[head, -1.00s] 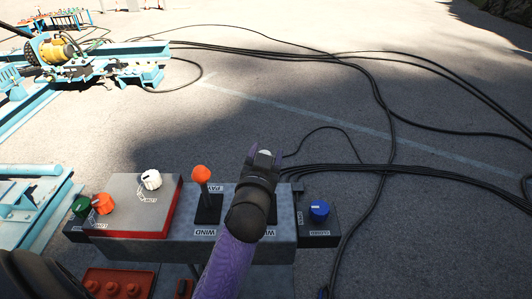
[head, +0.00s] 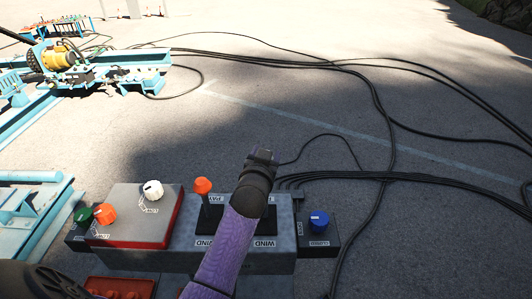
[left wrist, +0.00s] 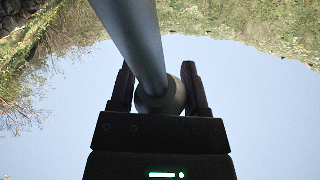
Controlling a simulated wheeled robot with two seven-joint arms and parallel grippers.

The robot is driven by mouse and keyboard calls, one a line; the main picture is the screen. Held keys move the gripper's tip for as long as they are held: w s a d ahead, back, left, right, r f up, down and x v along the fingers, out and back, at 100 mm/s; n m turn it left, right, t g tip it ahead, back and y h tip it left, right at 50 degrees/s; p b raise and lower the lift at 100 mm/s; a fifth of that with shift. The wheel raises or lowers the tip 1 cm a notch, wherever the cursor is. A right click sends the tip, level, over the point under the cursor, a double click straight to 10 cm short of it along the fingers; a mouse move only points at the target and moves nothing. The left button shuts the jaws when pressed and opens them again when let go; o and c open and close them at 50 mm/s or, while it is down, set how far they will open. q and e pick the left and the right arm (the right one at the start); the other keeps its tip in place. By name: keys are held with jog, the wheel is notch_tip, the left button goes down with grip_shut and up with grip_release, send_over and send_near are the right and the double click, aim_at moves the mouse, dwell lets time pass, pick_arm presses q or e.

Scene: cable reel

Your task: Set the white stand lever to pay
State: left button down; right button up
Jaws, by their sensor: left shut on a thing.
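The control box (head: 185,258) stands in front of me, with WIND marked on its near side and PAY on its far side. My left gripper (head: 262,157) reaches over its right lever slot. In the left wrist view my gripper (left wrist: 162,92) is shut on a lever's round knob (left wrist: 160,100), with the grey-looking shaft (left wrist: 133,35) between the fingers. In the head view my gripper and wrist cover this lever, the white one; its exact tilt is hidden, but the gripper sits toward the PAY side. My right gripper is not in view.
An orange-knobbed lever (head: 203,186) stands left of my wrist. A sloped panel (head: 140,215) carries a white dial (head: 153,189) and an orange dial (head: 104,214). A blue knob (head: 319,219) is at right. Black cables (head: 400,176) cross the open ground; blue frames are at left.

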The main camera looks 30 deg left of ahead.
pick_arm(q)
jog(key=shift+c, duration=0.3)
grip_release()
jog(key=shift+s, duration=0.1)
jog(key=shift+d, duration=0.1)
jog(key=v, duration=1)
jog(key=shift+b, duration=0.35)
